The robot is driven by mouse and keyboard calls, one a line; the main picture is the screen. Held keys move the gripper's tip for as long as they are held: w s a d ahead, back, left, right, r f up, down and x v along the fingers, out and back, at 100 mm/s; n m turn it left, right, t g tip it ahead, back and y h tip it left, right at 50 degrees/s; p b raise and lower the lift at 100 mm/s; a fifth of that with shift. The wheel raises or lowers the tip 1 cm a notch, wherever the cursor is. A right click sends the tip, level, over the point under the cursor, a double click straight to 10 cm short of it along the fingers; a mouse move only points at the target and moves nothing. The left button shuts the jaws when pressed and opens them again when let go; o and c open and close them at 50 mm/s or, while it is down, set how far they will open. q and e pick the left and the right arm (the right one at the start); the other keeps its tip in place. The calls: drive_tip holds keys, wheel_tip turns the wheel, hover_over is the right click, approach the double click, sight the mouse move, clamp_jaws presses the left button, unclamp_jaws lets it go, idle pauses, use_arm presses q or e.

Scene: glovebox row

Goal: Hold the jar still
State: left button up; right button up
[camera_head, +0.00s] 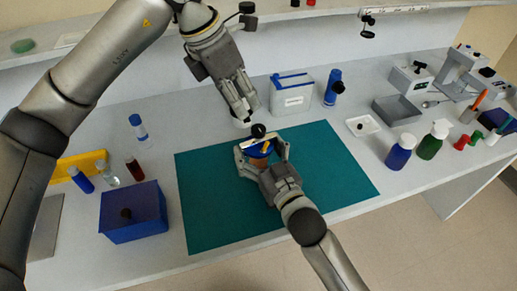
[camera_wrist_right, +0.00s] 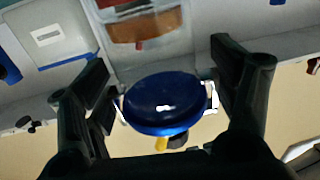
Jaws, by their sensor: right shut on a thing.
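The jar (camera_head: 258,152) stands over the teal mat (camera_head: 325,180), mostly hidden by my right gripper. Its round blue lid (camera_wrist_right: 162,103) fills the middle of the right wrist view. My right gripper (camera_head: 263,147) is shut on the jar, one finger on each side of it. My left gripper (camera_head: 246,112) hangs just above and behind the jar, pointing down and apart from the lid. Its fingers look close together, but their gap is unclear. A small round black thing (camera_head: 258,130) shows between the left gripper and the jar.
A blue-and-white box (camera_head: 292,98) and a blue bottle (camera_head: 333,88) stand behind the mat. A dark blue box (camera_head: 133,215) and small bottles stand at the left. A white tray (camera_head: 363,126) and blue and green bottles (camera_head: 401,151) are at the right. Much of the mat is bare.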

sight(257, 129)
use_arm(q)
drive_tip(key=shift+o, duration=1.1)
drive_tip(key=shift+w+d+r+g+y, duration=0.15)
drive_tip(key=shift+d+g+y, duration=0.15)
drive_tip(key=shift+d, duration=0.25)
drive_tip(key=shift+s+d+r+g+y, duration=0.1)
drive_tip(key=shift+d+g+y, duration=0.15)
drive_tip(key=shift+d, duration=0.3)
drive_tip(key=f, duration=0.3)
drive_tip(key=w+f+n+y, duration=0.1)
drive_tip(key=f, duration=0.2)
drive_tip(key=d+f+n+y, duration=0.1)
drive_tip(key=f, duration=0.2)
drive_tip(key=shift+w+f+g+y, duration=0.25)
drive_tip(key=shift+f+g, duration=0.05)
drive_tip(key=shift+g, duration=0.05)
drive_tip(key=c, duration=1)
